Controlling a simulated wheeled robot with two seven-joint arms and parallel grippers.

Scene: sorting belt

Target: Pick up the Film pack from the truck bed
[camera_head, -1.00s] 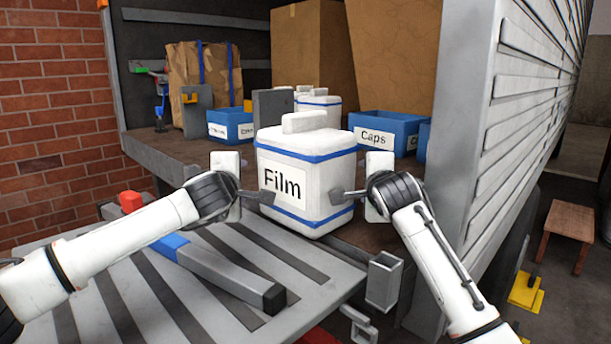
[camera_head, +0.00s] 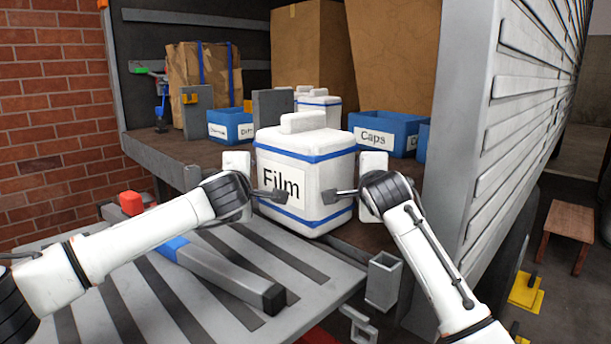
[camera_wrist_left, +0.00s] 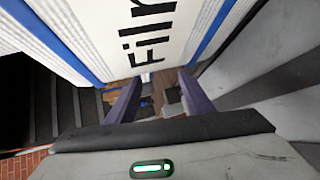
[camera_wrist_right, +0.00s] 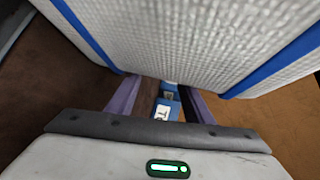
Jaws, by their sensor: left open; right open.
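The Film pack (camera_head: 322,180) is a white box with blue bands, a top handle and a label reading Film. It stands upright at the front edge of the truck bed (camera_head: 357,232). My left gripper (camera_head: 272,194) is open at the pack's front left, its fingers in front of the label. My right gripper (camera_head: 340,194) is open at the pack's right side. In the left wrist view the label side of the pack (camera_wrist_left: 95,35) fills the top beyond the open fingers. In the right wrist view a white side of the pack (camera_wrist_right: 180,40) fills the top. Contact cannot be told.
Behind the pack are a blue Caps bin (camera_head: 385,133), another blue bin (camera_head: 230,125) and large cardboard boxes (camera_head: 310,45). The truck's side wall (camera_head: 480,120) stands at right. A striped tail lift (camera_head: 220,265) with a grey bar (camera_head: 230,277) lies in front.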

